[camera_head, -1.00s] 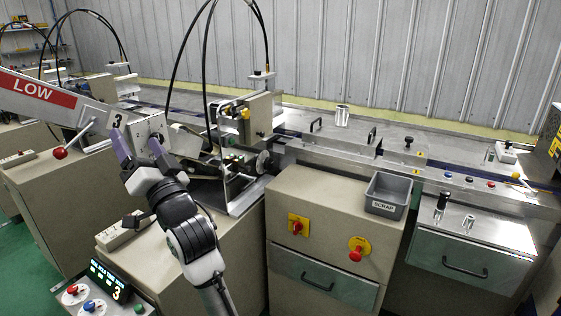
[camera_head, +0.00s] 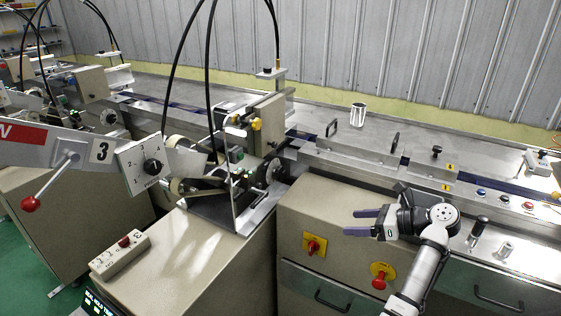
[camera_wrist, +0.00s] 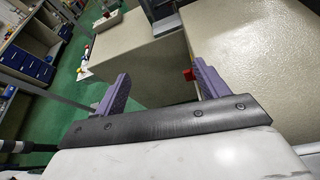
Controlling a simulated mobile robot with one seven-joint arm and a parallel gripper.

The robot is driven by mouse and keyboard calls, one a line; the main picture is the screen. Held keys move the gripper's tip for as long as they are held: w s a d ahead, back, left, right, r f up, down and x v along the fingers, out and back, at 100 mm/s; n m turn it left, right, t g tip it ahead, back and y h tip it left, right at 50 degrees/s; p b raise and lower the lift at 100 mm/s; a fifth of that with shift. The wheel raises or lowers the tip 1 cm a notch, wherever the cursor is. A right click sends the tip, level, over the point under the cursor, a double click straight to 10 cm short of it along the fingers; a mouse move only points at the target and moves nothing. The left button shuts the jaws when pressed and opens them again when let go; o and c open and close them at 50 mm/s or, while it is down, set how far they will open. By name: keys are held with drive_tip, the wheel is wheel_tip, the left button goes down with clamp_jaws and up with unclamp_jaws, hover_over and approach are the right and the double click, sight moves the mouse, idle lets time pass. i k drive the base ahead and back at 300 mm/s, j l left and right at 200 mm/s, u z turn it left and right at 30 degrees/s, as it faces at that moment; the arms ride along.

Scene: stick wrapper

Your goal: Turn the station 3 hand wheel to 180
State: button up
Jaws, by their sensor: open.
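The station marked 3 (camera_head: 103,150) stands left of centre in the head view. A dark round wheel with a pale hub (camera_head: 271,172), which looks like its hand wheel, is on the right side of its applicator frame; I cannot read any number on it. My gripper (camera_head: 352,222) is open and empty, to the right of and nearer than the wheel, with its purple fingers pointing left. In the wrist view my gripper (camera_wrist: 162,72) has its fingers spread, with no wheel between them.
A beige cabinet with a red rotary switch (camera_head: 313,246) and a red stop button (camera_head: 379,279) is below my gripper. A lever with a red ball (camera_head: 30,204) sticks out at left. A white switch box (camera_head: 120,254) lies on the beige cabinet top, otherwise largely clear.

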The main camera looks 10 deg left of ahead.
sight(279, 173)
drive_tip(key=i+j, duration=0.3)
drive_tip(key=i, duration=0.15)
drive_tip(key=i+j, duration=0.25)
drive_tip(key=i, duration=0.15)
